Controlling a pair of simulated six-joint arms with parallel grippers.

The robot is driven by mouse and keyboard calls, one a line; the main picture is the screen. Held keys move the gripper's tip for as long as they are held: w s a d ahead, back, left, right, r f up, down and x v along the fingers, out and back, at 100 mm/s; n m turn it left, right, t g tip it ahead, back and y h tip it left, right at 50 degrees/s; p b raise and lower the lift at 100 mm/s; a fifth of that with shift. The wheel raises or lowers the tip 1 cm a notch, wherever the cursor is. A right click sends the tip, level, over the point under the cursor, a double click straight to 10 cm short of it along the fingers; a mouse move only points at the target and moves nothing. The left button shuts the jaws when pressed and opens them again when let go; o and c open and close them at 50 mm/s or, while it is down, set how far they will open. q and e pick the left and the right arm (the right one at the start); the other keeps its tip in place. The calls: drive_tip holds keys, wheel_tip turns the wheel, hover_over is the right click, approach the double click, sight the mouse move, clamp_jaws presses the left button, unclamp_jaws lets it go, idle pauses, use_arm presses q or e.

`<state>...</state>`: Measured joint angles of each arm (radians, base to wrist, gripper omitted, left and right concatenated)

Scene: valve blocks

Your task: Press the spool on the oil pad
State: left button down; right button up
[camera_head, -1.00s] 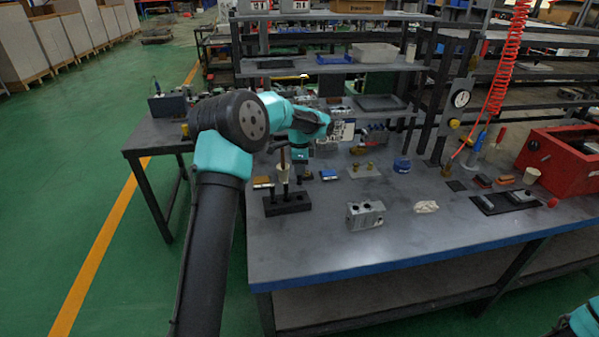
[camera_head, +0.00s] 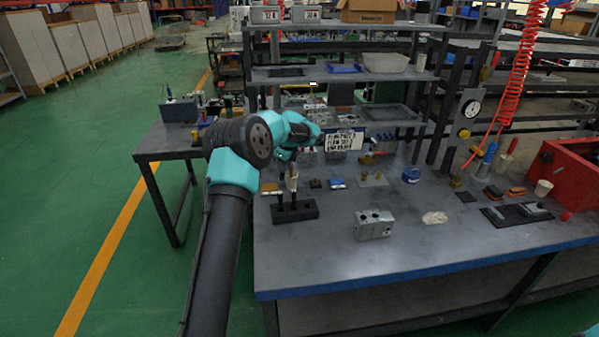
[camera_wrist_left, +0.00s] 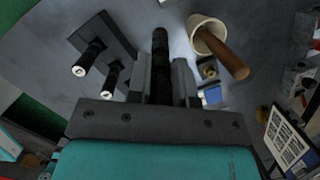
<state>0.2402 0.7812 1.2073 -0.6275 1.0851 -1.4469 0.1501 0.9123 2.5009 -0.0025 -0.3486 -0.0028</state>
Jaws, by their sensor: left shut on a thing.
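My left gripper (camera_wrist_left: 160,88) is shut on a dark, ribbed spool (camera_wrist_left: 160,45), which sticks out past the fingertips. In the head view the left gripper (camera_head: 287,168) is small, above the back left of the bench, and the held spool is hard to make out there. A black rack (camera_head: 304,211) stands just in front with two dark spools upright in it; the rack (camera_wrist_left: 108,35) and these spools (camera_wrist_left: 88,58) also show in the wrist view. I cannot tell for certain which small pad is the oil pad. My right gripper is out of view.
A white cup with a wooden-handled tool (camera_wrist_left: 228,56) stands close beside the gripper. A grey valve block (camera_head: 374,225) sits at the front middle. A red box (camera_head: 572,173) is far right.

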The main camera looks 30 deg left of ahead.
use_arm(q)
drive_tip(key=a+m+t+y, duration=0.1)
drive_tip(key=a+m, duration=0.2)
drive_tip(key=a, duration=0.4)
drive_tip(key=shift+w+f, duration=0.2)
drive_tip(key=shift+w, duration=0.05)
drive_tip(key=shift+a+f, duration=0.1)
drive_tip(key=shift+f, duration=0.05)
drive_tip(key=shift+f, duration=2.85)
drive_tip(key=shift+f, duration=0.75)
idle(0.4)
wheel_tip(320, 180, up, 7)
idle(1.0)
drive_tip(key=shift+r, duration=0.1)
idle(0.5)
